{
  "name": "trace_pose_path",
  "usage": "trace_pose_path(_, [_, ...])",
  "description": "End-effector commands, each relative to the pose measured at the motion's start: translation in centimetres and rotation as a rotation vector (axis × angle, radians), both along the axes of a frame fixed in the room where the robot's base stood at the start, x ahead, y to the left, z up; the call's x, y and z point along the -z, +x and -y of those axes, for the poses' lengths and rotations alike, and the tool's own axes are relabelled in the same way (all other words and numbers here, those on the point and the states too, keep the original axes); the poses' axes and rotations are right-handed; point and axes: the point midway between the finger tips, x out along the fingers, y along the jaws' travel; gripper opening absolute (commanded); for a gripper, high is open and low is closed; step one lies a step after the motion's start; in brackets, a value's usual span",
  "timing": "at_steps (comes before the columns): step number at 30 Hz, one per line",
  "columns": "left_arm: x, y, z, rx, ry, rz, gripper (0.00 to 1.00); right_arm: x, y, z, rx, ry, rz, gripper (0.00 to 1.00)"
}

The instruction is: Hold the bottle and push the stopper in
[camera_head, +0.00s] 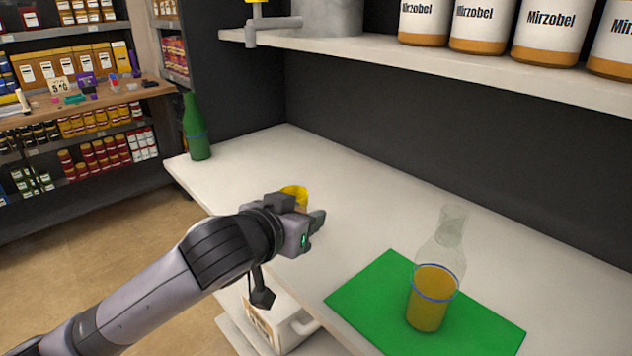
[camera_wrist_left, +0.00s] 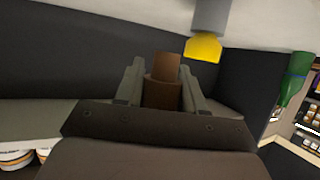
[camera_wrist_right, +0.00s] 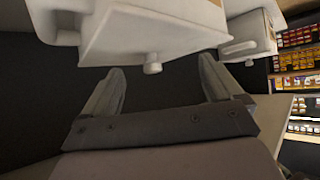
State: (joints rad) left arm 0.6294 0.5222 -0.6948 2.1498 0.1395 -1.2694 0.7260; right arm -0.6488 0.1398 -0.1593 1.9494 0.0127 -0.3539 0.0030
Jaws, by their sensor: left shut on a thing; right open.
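A clear bottle (camera_head: 434,285) with amber liquid and a blue ring stands upright on a green mat (camera_head: 365,295) in the head view. Its neck (camera_head: 452,225) is see-through, and I see no stopper in it. My left gripper (camera_head: 316,226) is left of the bottle, apart from it, above the counter. In the left wrist view this gripper (camera_wrist_left: 163,80) is shut on a brown stepped stopper (camera_wrist_left: 163,88). The stopper cannot be made out in the head view. My right gripper shows only in the right wrist view (camera_wrist_right: 160,85); it is open, with nothing between its fingers.
A yellow-rimmed object (camera_head: 294,191) stands behind my left gripper. A green bottle (camera_head: 196,130) stands at the counter's far left end. A shelf (camera_head: 480,62) with large jars overhangs the back. White jugs (camera_wrist_right: 150,25) show near my right gripper. Much of the counter (camera_head: 245,165) is clear.

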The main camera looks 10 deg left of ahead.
Motion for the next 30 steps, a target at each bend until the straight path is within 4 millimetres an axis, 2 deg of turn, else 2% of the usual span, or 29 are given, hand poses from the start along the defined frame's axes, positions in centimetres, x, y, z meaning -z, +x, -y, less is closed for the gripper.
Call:
trace_pose_path(3, [2.2, -1.3, -0.9, -0.030, 0.000, -0.006, 0.10, 0.0, 0.0, 0.0, 0.000, 0.000, 0.000, 0.93])
trace_pose_path(9, [5.0, -3.4, -2.6, -0.083, 0.000, -0.007, 0.10, 0.0, 0.0, 0.0, 0.000, 0.000, 0.000, 0.93])
trace_pose_path(20, [8.8, -7.7, -5.8, -0.178, 0.001, -0.005, 0.10, 0.0, 0.0, 0.0, 0.000, 0.000, 0.000, 0.93])
trace_pose_path(21, [9.0, -8.1, -6.1, -0.186, 0.001, -0.003, 0.10, 0.0, 0.0, 0.0, 0.000, 0.000, 0.000, 0.90])
trace_pose_path(25, [9.6, -9.1, -6.9, -0.207, 0.001, -0.002, 0.10, 0.0, 0.0, 0.0, 0.000, 0.000, 0.000, 0.47])
trace_pose_path(26, [9.7, -9.3, -7.0, -0.209, 0.000, -0.002, 0.10, 0.0, 0.0, 0.0, 0.000, 0.000, 0.000, 0.43])
trace_pose_path(30, [9.9, -9.7, -7.3, -0.217, 0.000, 0.001, 0.10, 0.0, 0.0, 0.0, 0.000, 0.000, 0.000, 0.43])
